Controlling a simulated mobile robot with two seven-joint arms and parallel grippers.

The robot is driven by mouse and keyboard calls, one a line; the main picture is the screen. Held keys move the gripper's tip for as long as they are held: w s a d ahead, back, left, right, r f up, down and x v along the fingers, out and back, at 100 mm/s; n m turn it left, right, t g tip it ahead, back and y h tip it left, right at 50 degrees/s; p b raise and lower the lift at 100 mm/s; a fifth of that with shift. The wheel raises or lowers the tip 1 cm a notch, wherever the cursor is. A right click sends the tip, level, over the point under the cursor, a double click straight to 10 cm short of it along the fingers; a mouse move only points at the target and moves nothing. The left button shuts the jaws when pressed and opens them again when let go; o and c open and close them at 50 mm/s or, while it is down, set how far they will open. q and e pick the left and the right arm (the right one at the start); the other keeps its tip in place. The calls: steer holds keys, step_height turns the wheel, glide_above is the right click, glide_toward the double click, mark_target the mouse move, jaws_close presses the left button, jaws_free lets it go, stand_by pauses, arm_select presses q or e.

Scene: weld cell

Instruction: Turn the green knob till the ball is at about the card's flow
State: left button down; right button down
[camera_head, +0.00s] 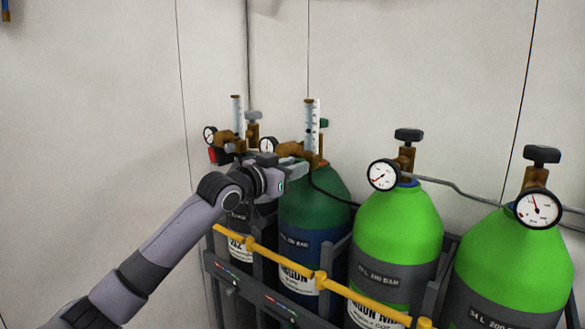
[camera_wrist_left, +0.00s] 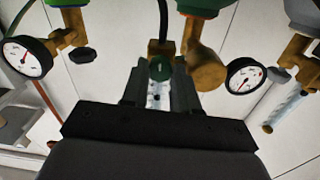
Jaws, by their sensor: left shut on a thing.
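My left gripper (camera_head: 297,152) reaches in from the left to the regulator at the second cylinder. In the left wrist view its two fingers (camera_wrist_left: 160,72) are shut on the green knob (camera_wrist_left: 161,67), one on each side. In the head view the gripper hides this knob. The clear flow tube (camera_head: 312,122) stands upright just beyond the gripper, with dark marks on it. Part of the tube shows between the fingers in the left wrist view (camera_wrist_left: 157,97). I cannot make out the ball's height. I cannot make out a card. My right gripper is not in view.
The dark green cylinder (camera_head: 314,205) stands in a rack with a yellow bar (camera_head: 285,264). Two bright green cylinders stand to its right, one here (camera_head: 398,233). Another regulator with a flow tube (camera_head: 238,116) stands left of the gripper. Gauges flank the fingers closely.

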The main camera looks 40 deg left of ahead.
arm_select(q)
steer(key=n, duration=0.9)
steer(key=n+y, duration=0.1)
steer(key=n, duration=0.9)
steer(key=shift+f+t, duration=0.1)
steer(key=shift+t, duration=0.2)
steer(key=shift+n, duration=0.4)
steer(key=c, duration=0.8)
jaws_free()
steer(key=shift+c, duration=0.2)
steer(key=s+b, duration=0.1)
steer(key=s, duration=0.6)
steer(key=shift+a, duration=0.25)
steer(key=shift+f, duration=0.1)
